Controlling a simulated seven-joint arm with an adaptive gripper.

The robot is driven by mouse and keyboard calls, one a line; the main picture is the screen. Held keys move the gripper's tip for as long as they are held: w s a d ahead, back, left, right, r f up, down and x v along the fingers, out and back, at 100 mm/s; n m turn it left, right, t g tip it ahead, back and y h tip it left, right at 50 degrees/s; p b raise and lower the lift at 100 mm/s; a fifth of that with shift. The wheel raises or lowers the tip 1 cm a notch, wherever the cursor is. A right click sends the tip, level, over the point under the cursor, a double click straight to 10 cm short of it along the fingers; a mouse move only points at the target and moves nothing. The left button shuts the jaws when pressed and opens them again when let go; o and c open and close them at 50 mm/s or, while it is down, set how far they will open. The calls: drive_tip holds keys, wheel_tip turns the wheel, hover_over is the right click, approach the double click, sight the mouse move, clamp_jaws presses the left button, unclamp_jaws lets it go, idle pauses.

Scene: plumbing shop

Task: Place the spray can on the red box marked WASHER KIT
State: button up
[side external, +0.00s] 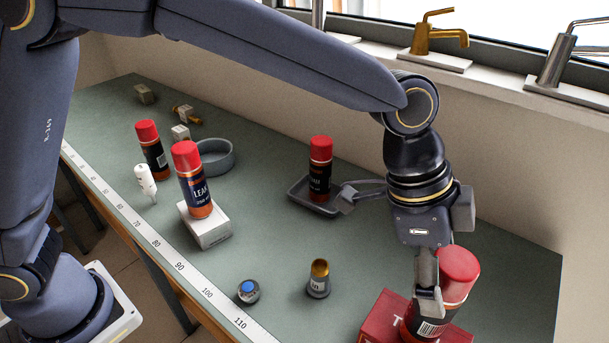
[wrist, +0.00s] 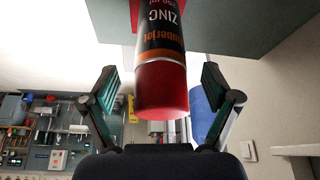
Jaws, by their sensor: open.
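A spray can with a red cap (side external: 460,263) and dark body stands upright on the red box (side external: 379,318) at the bottom right of the side view. Its label reads ZINC in the wrist view (wrist: 160,38). The box's lettering is mostly hidden or cut off, so I cannot read its full name. A strip of red shows beside the can's base in the wrist view. My gripper (side external: 428,290) is at the can's upper part, with its fingers open on both sides. In the wrist view gaps show between the can and both fingers (wrist: 160,82).
Other red-capped cans stand on a white box (side external: 207,229), in a grey tray (side external: 297,190) and on the bench (side external: 151,148). A small blue-topped jar (side external: 248,290) and a brass-topped one (side external: 319,279) stand left of the red box. Faucets (side external: 432,40) line the sill.

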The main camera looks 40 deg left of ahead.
drive_tip(key=w+v, duration=0.1)
drive_tip(key=v, duration=0.8)
drive_tip(key=a+r+n+t+y, duration=0.1)
drive_tip(key=a+n, duration=0.2)
drive_tip(key=a, duration=0.5)
drive_tip(key=a+r+n+t, duration=0.2)
drive_tip(key=a, duration=0.5)
drive_tip(key=s+a+f+n+y, duration=0.1)
drive_tip(key=s+a+f+n, duration=0.1)
drive_tip(key=a, duration=0.5)
drive_tip(key=s+a+f+n+t+y, duration=0.1)
drive_tip(key=s+a+n, duration=0.4)
drive_tip(key=s+a, duration=0.1)
drive_tip(key=s+a+f+n+y, duration=0.1)
drive_tip(key=s+a+f+n, duration=0.1)
drive_tip(key=s+a, duration=0.3)
drive_tip(key=a+n, duration=0.1)
drive_tip(key=a, duration=0.3)
drive_tip(key=shift+f+n+t+y, duration=0.3)
drive_tip(key=shift+f+n+t, duration=0.1)
